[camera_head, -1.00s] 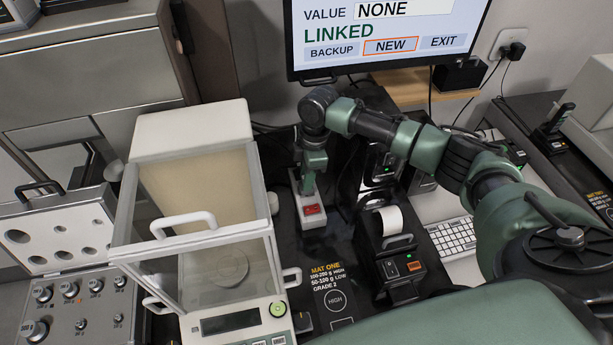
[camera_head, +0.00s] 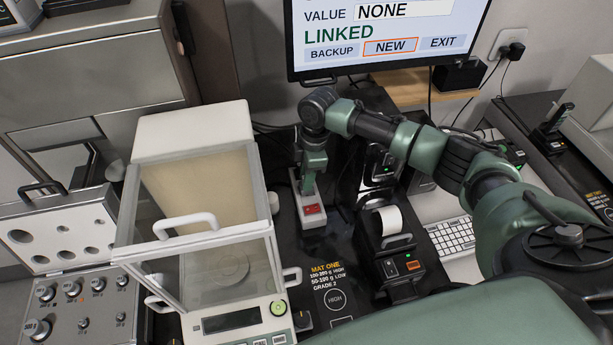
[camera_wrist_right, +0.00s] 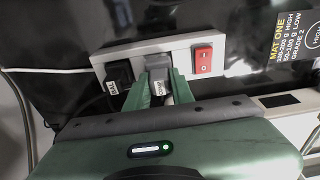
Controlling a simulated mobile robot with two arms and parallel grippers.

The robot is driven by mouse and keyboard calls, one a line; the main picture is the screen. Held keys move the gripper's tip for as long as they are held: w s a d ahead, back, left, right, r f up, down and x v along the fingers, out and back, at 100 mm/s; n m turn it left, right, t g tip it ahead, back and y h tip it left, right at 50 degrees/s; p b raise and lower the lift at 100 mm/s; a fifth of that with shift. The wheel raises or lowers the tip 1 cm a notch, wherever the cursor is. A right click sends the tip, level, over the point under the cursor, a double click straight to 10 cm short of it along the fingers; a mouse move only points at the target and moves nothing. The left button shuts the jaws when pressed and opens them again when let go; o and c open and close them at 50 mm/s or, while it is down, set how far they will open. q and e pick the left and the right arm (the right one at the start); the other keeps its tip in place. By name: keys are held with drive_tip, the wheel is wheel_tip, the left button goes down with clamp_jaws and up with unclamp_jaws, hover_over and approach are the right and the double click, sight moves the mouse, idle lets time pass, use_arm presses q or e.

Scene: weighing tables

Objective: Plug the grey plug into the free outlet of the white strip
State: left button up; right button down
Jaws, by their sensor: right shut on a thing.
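The white strip (camera_head: 313,221) lies on the dark table to the right of the balance, with a red switch at its near end. It also shows in the wrist view (camera_wrist_right: 230,43). My right gripper (camera_wrist_right: 158,95) is pointed down over the strip and shut on the grey plug (camera_wrist_right: 157,65). The plug is at the strip between the red switch and a black plug (camera_wrist_right: 119,77); I cannot tell if it is fully seated. In the head view my right gripper (camera_head: 308,190) hides the plug. My left gripper is not in view.
A glass-walled balance (camera_head: 195,245) stands close left of the strip. A printer (camera_head: 392,245) with a paper roll stands to the right. A monitor (camera_head: 385,35) stands behind. A weight case (camera_head: 70,300) is at the far left. A cable (camera_wrist_right: 50,70) runs left of the strip.

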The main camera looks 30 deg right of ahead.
drive_tip(key=shift+f+b, duration=0.3)
drive_tip(key=shift+f, duration=0.6)
drive_tip(key=c, duration=1.1)
unclamp_jaws()
drive_tip(key=shift+c, duration=0.2)
drive_tip(key=r, duration=0.2)
drive_tip(key=r+b, duration=0.1)
drive_tip(key=r, duration=0.3)
drive_tip(key=shift+d+r, duration=0.3)
drive_tip(key=shift+d, duration=0.1)
drive_tip(key=shift+s+r, duration=0.1)
drive_tip(key=shift+r, duration=0.45)
